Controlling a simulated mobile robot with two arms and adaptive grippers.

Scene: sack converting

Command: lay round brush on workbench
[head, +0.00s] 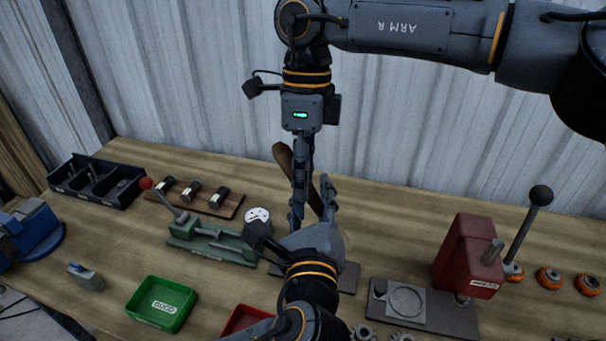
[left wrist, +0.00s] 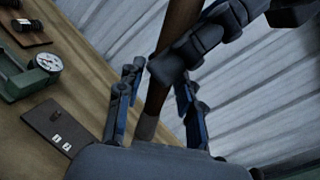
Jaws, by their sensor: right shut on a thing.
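The round brush (head: 284,157) has a brown, stick-like body. My right gripper (head: 302,172) points down from above and is shut on it, holding it over the workbench (head: 395,215). In the left wrist view the brush (left wrist: 157,97) runs tilted between my left fingers, with a paler lower end, and the right gripper (left wrist: 200,42) grips it higher up. My left gripper (head: 314,194) reaches up from below; its fingers stand open on both sides of the brush, with gaps visible in the wrist view (left wrist: 156,108). The bristles cannot be made out.
A dial gauge stand (head: 212,240), green bin (head: 162,304) and red bin (head: 244,320) lie left and in front. A red lever press (head: 468,255) stands right. A divided black tray (head: 97,184) and wooden rack (head: 197,197) sit back left. Bare bench lies right of the grippers.

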